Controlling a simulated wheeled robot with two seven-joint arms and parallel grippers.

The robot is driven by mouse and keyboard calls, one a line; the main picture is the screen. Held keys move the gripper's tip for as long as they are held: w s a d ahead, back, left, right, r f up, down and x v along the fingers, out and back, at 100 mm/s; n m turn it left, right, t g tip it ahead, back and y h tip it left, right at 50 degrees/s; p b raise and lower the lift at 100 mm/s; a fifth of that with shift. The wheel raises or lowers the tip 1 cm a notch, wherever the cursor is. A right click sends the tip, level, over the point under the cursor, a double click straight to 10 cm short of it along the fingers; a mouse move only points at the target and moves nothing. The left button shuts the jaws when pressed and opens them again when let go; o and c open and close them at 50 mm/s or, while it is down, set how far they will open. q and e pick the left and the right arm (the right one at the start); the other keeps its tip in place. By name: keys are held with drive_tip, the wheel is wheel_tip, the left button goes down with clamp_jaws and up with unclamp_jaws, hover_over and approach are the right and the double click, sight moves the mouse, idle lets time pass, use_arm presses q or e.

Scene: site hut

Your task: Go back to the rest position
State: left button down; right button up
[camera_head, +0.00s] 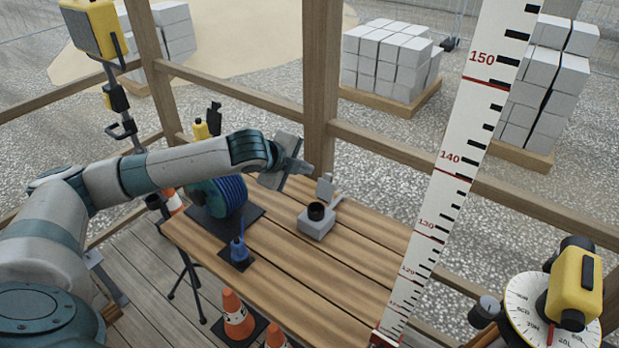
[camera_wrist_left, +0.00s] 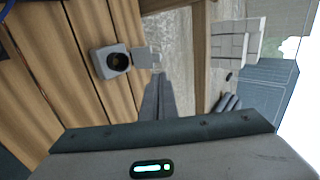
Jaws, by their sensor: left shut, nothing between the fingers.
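My left arm comes in from the left in the head view and reaches over the far left part of the wooden table (camera_head: 285,265). My left gripper (camera_head: 306,167) is shut and empty, above the table's far edge. In the left wrist view its closed fingers (camera_wrist_left: 158,98) point out past the table edge. A small grey box with a black round top (camera_head: 316,222) stands on the table to the right of and below the gripper, apart from it; it also shows in the left wrist view (camera_wrist_left: 112,62). My right gripper is not in view.
A blue reel (camera_head: 230,195) and a small blue item (camera_head: 238,250) stand on the table's left part. A tall measuring staff (camera_head: 455,165) and a yellow instrument (camera_head: 574,285) are at the right. Wooden rails (camera_head: 375,145) run behind the table. Orange cones (camera_head: 236,310) stand in front.

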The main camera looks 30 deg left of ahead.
use_arm(q)
drive_tip(key=shift+s+r, duration=0.3)
drive_tip(key=shift+r, duration=0.35)
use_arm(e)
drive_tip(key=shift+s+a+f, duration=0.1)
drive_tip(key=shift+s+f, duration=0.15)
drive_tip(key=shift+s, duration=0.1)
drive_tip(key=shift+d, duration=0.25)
